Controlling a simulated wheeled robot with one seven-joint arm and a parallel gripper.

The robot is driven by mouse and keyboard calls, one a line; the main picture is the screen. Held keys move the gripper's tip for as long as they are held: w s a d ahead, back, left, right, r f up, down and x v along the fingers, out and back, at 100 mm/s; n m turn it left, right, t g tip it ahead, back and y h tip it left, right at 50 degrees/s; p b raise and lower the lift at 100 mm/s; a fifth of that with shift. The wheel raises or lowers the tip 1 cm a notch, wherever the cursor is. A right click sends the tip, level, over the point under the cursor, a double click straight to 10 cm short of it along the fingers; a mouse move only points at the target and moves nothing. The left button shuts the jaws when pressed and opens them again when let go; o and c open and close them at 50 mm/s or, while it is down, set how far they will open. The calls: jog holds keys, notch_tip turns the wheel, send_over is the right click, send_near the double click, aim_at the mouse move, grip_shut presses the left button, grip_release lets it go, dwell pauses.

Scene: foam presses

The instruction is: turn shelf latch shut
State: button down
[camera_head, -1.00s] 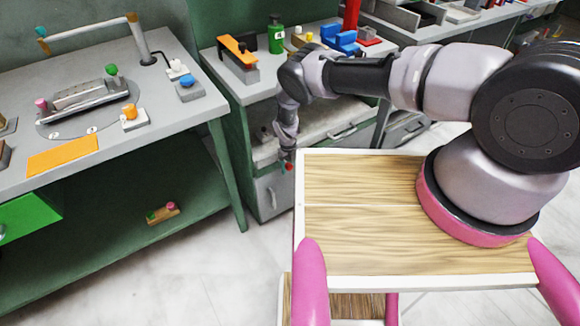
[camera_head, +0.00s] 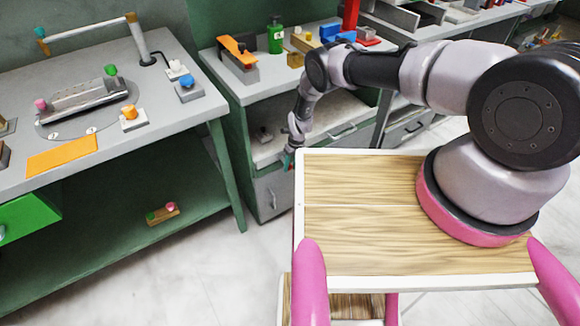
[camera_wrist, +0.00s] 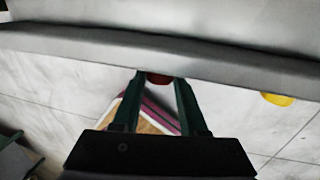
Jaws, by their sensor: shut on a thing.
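The shelf (camera_head: 268,153) is the open grey bay under the middle bench, above a grey cabinet door. My gripper (camera_head: 287,159) is at its front edge, tilted, with its dark green fingers low. In the wrist view the shelf's grey edge (camera_wrist: 160,52) crosses the top. A dark red piece (camera_wrist: 159,78), apparently the latch, sits just below that edge. My gripper (camera_wrist: 160,84) is shut on it, one finger on each side. Most of the piece is hidden, so its turn angle cannot be told.
My wooden-topped base stands close right of the gripper. A small grey fitting (camera_head: 264,134) is on the shelf. A green bench (camera_head: 228,165) is to the left. A yellow round thing (camera_wrist: 277,99) shows right in the wrist view. Pale floor is clear in front.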

jog(key=shift+w+d+f+g+y, duration=0.15)
jog(key=shift+g+y, duration=0.45)
jog(key=shift+y, duration=0.3)
jog(key=shift+w+d+r+g+y, duration=0.1)
jog(key=shift+g+y, duration=0.5)
jog(key=shift+y, duration=0.3)
jog(key=shift+c, duration=2.2)
grip_release()
jog(key=v, duration=1)
jog(key=shift+w+d, duration=0.15)
jog(key=shift+d, duration=0.15)
